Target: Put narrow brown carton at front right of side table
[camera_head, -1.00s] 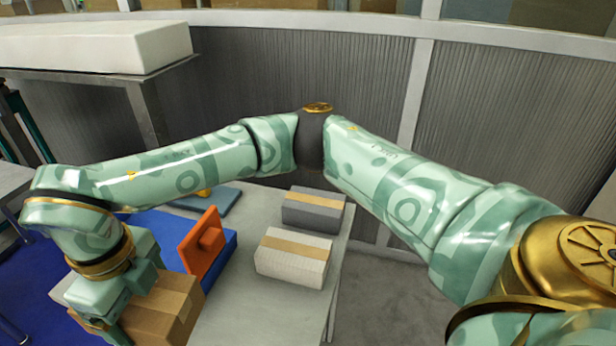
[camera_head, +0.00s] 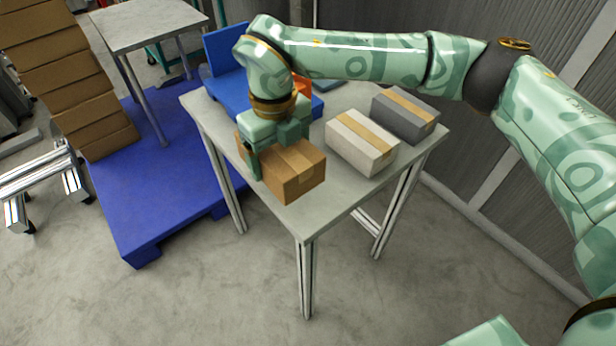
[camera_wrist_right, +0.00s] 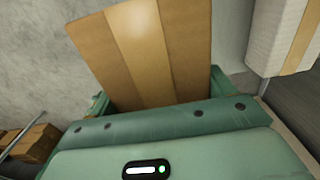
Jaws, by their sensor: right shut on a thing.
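A brown carton (camera_head: 300,182) with a lighter tape strip is at the near corner of the side table (camera_head: 240,150). My right gripper (camera_head: 275,150) reaches down from above and is shut on this carton, a finger on each side. I cannot tell whether the carton's underside touches the table top. In the right wrist view the carton (camera_wrist_right: 152,50) fills the space between the fingers, its tape strip running away from the palm. My left gripper is not in view.
A white carton (camera_head: 350,148) and a grey carton (camera_head: 405,118) stand right of the held one. A blue bin (camera_head: 228,98) and an orange thing (camera_head: 303,87) are behind my gripper. A blue pallet (camera_head: 165,205) and stacked brown cartons (camera_head: 70,90) are at left.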

